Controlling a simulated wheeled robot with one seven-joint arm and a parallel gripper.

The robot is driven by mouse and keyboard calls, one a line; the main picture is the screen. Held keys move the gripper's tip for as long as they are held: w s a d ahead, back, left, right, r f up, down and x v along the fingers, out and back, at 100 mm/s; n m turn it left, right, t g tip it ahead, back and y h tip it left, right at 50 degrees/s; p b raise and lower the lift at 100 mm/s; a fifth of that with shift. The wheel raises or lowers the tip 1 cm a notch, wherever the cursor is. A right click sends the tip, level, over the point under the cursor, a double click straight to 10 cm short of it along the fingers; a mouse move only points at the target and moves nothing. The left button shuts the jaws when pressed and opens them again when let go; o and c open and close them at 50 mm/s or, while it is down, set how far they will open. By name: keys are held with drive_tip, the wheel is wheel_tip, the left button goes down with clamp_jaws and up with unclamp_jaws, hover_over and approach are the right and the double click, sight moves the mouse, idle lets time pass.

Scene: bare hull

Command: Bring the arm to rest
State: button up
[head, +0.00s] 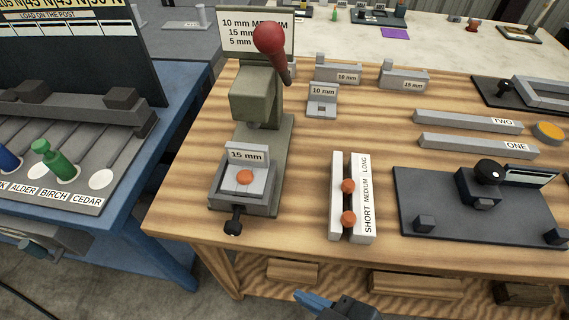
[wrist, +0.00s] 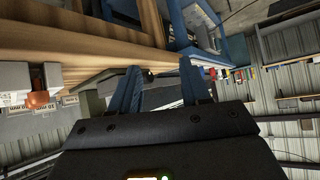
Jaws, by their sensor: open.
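My gripper (wrist: 160,78) is open in the wrist view, with its two blue fingers apart and no object held between them. In the head view my gripper (head: 312,301) shows only in part at the bottom edge, low in front of the wooden workbench (head: 300,215). Most of my arm is outside the head view. In the wrist view the bench (wrist: 85,45) appears tilted, at the upper left beyond the fingers.
A press (head: 257,100) with a red knob stands on the bench, a 15 mm block (head: 247,157) at its base. Right of it are a SHORT/MEDIUM/LONG rack (head: 362,230) and a dark fixture plate (head: 430,215). A blue table (head: 150,170) stands left.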

drive_tip(key=s+d+f+m+t+h, duration=0.1)
drive_tip(key=s+d+m+t+h, duration=0.2)
drive_tip(key=d, duration=0.4)
drive_tip(key=s+d+m+t+h, duration=0.2)
drive_tip(key=d+m+t, duration=0.15)
drive_tip(key=d, duration=0.25)
drive_tip(key=s+d+r+m+t+h, duration=0.2)
drive_tip(key=s+d+r+m+h, duration=0.1)
drive_tip(key=s+d+r, duration=0.3)
drive_tip(key=shift+s+d+r, duration=0.3)
drive_tip(key=shift+s, duration=0.45)
drive_tip(key=shift+t, duration=0.25)
